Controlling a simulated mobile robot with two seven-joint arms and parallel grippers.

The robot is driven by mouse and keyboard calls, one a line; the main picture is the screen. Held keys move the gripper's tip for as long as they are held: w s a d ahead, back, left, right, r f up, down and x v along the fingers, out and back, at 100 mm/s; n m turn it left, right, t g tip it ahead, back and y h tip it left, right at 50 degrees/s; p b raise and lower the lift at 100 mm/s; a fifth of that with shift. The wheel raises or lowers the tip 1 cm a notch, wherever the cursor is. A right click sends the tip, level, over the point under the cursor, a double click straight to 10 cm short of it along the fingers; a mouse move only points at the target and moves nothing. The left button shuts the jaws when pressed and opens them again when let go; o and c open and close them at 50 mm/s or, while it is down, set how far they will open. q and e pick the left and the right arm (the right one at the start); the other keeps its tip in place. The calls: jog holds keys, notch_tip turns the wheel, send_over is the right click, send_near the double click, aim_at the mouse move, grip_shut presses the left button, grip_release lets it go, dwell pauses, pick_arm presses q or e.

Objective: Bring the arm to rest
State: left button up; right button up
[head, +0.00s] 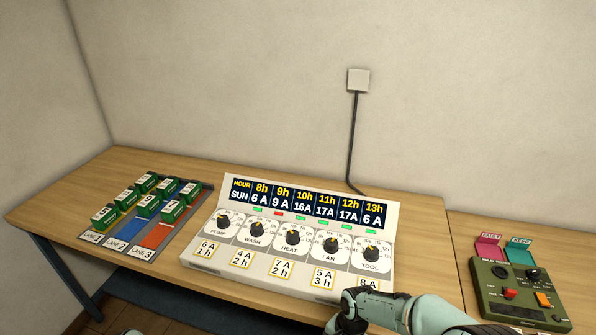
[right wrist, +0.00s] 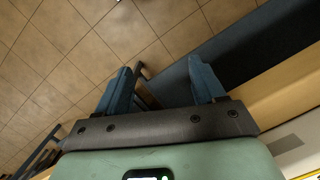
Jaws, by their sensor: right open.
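My right arm comes in from the lower right of the head view, with its gripper (head: 342,318) at the front edge of the control console, near the TOOL and FAN dials. In the right wrist view the two blue fingers of this gripper (right wrist: 160,82) stand wide apart with nothing between them. Beyond them are the tiled floor and a dark blue surface. A small pale green piece of me shows at the bottom edge of the head view; my left gripper cannot be made out.
The console (head: 190,262) with several dials and an hour display stands mid-table (head: 60,205). A rack (head: 118,243) of green numbered blocks in three lanes is at left. A green relay box (head: 515,312), with pink (head: 488,247) and teal (head: 521,252) trays behind it, is at right.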

pick_arm(q)
jog(key=shift+s, duration=0.35)
pick_arm(e)
jog(key=s+d+f+n+y, duration=0.2)
jog(key=s+f+n, duration=0.2)
jog(key=s+f, duration=1.7)
jog(key=s, duration=0.3)
jog(key=shift+d+f, duration=0.2)
jog(key=shift+f, duration=0.1)
